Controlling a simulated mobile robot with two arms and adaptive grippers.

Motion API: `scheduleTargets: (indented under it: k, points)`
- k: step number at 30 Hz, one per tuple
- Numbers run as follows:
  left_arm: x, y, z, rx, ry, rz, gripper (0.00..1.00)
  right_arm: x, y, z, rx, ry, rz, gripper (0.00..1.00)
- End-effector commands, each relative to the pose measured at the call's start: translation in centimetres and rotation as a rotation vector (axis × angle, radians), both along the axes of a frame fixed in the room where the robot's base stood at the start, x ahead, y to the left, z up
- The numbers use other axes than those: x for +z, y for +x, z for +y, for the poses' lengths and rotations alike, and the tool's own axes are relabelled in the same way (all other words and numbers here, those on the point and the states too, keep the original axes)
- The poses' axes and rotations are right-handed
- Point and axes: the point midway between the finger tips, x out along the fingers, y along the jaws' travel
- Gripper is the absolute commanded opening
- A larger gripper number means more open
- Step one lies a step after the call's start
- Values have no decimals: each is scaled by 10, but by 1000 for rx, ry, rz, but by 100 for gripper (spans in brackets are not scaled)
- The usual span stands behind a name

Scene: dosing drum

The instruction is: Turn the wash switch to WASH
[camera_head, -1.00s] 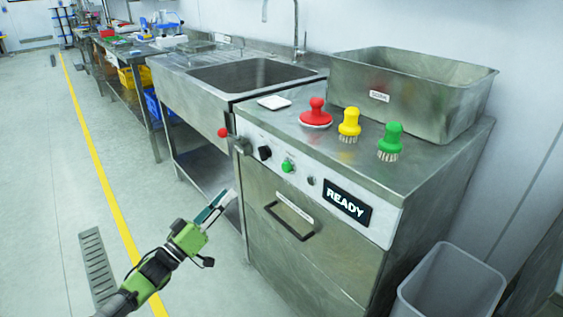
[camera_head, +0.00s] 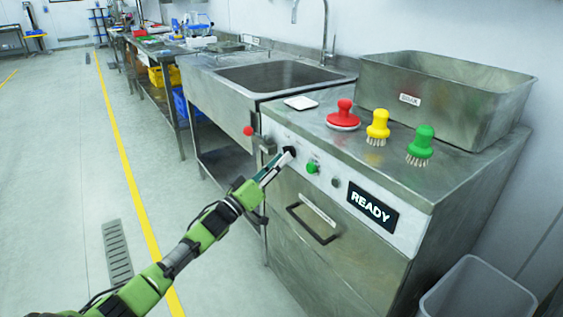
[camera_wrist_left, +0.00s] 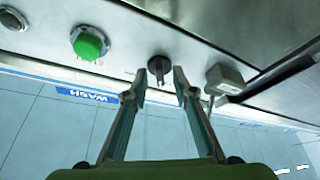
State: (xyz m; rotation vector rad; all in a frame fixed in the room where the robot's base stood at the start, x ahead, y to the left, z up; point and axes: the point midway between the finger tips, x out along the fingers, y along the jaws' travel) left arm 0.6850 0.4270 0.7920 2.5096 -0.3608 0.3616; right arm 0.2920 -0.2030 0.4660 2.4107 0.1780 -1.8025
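The wash switch is a dark knob (camera_head: 290,151) on the pale front panel of the steel cabinet. My left gripper (camera_head: 283,161) reaches up to it, and its fingertips partly cover the knob in the head view. In the left wrist view the knob (camera_wrist_left: 158,68) shows its dark grip between and just beyond the two fingertips (camera_wrist_left: 160,84). The fingers are apart, with a gap on each side of the grip; I cannot tell if they touch it. A blue WASH label (camera_wrist_left: 82,95) shows upside down in the wrist view. My right gripper is out of view.
A green button (camera_head: 312,167) and a small grey knob (camera_head: 335,182) sit right of the switch, then a READY display (camera_head: 372,208). A drawer handle (camera_head: 313,220) is below. Brushes and a metal bin (camera_head: 440,98) stand on top.

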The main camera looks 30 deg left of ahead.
Motion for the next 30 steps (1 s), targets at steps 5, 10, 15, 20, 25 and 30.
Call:
scheduleTargets:
  k: [5, 10, 15, 20, 25, 30]
  points:
    - [2, 8, -2, -1, 0, 1, 25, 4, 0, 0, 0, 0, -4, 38]
    - [3, 9, -2, -1, 0, 1, 25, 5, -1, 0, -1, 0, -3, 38]
    - [3, 8, -2, -1, 0, 1, 7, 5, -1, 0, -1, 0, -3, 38]
    - [3, 8, -2, 0, 1, 1, 0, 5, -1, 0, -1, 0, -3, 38]
    - [2, 8, -1, 0, 7, -2, 0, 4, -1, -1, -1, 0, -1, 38]
    - [2, 9, -1, 0, 47, -19, 0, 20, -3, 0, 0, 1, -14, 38]
